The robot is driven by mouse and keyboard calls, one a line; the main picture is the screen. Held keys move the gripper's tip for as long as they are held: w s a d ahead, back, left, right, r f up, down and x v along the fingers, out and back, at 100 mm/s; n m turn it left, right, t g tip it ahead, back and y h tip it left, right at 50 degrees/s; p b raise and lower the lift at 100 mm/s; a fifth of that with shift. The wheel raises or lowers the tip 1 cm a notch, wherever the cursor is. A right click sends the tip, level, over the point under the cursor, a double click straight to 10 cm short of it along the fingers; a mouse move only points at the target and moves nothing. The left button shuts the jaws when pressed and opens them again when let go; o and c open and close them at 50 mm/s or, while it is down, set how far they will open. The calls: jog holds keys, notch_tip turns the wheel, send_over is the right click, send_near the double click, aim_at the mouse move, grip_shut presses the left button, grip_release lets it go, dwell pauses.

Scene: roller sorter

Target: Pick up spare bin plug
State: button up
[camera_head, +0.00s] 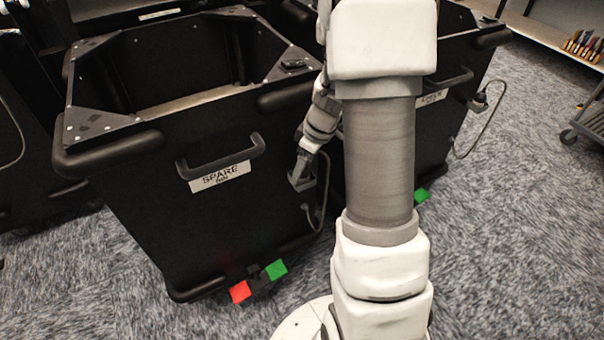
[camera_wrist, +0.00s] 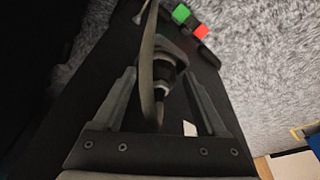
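The black spare bin (camera_head: 215,215) stands at the left in the head view, with a "SPARE" label under its front handle. My gripper (camera_head: 300,182) is low at the bin's right front corner. In the wrist view, my gripper (camera_wrist: 158,72) has its fingers spread apart. The dark plug (camera_wrist: 163,78) with a grey collar lies between and just beyond the fingertips; whether they touch it is unclear. Its cable (camera_wrist: 147,65) loops across the plug. In the head view the cable (camera_head: 323,205) hangs beside the bin, and the plug is hidden by my gripper.
A second black bin (camera_head: 452,110) stands to the right, with its own cable (camera_head: 487,130) hanging at the side. Red (camera_head: 240,291) and green (camera_head: 276,269) tabs stick out at the spare bin's base. Carpet (camera_head: 525,220) at the right is clear up to a grey cart (camera_head: 588,122).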

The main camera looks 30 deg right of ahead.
grip_shut()
jog(key=shift+r, duration=0.1)
jog(key=shift+r+p, duration=0.4)
jog(key=shift+r, duration=0.25)
notch_tip(320, 180, up, 3)
jog(key=shift+f+p, duration=0.1)
jog(key=shift+p, duration=0.55)
jog(key=s+d+r+p, duration=0.2)
jog(key=s+d+r, duration=0.3)
jog(key=s, duration=0.5)
jog(key=shift+d+r, duration=0.35)
jog(key=shift+r, duration=0.5)
